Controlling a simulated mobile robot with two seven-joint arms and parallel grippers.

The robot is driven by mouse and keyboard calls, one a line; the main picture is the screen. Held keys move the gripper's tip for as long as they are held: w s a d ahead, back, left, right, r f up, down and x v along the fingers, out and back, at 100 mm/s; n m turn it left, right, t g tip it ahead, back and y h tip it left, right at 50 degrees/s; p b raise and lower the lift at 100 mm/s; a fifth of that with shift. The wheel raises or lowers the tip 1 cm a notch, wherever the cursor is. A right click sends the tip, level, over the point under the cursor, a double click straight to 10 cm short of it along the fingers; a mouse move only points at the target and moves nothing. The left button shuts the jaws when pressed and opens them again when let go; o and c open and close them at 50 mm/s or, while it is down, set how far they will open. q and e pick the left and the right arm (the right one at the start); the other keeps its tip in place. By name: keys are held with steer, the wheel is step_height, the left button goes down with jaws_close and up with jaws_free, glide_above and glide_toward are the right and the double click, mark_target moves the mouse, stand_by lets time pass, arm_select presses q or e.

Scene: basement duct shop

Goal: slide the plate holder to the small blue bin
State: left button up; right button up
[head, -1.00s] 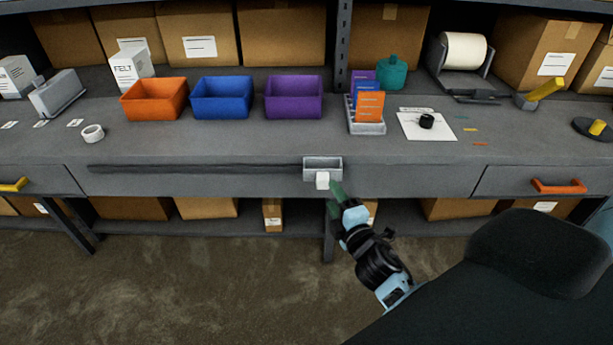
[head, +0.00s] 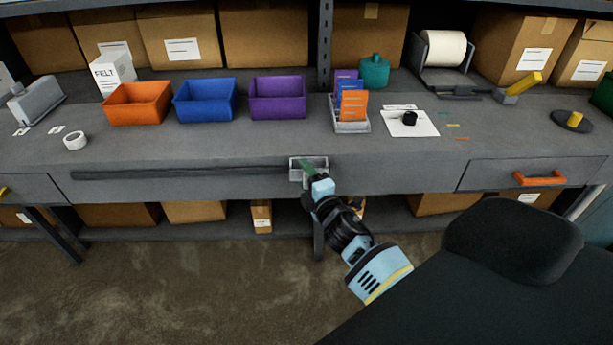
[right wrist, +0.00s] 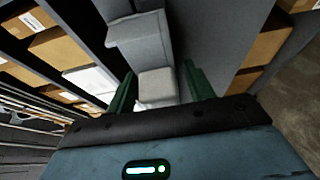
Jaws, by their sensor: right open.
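The plate holder (head: 318,163) is a small grey open tray on the bench's front face, at the right end of a long dark slot (head: 180,173). It has a pale block-shaped knob (head: 295,175), partly hidden by my gripper in the head view. The small blue bin (head: 206,101) stands on the bench, up and left of the holder. My right gripper (head: 307,169) is open at the knob. In the right wrist view the knob (right wrist: 157,84) lies between the green fingers, with gaps beside it. My left gripper is not in view.
An orange bin (head: 138,105) and a purple bin (head: 278,98) flank the blue one. A card rack (head: 351,127) stands right of the bins. An orange-handled drawer (head: 540,178) is at the right. The bench front along the slot is clear.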

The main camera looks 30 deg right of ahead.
steer(key=shift+w, duration=0.15)
jaws_close()
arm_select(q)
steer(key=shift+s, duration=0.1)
arm_select(e)
steer(key=shift+a, duration=0.1)
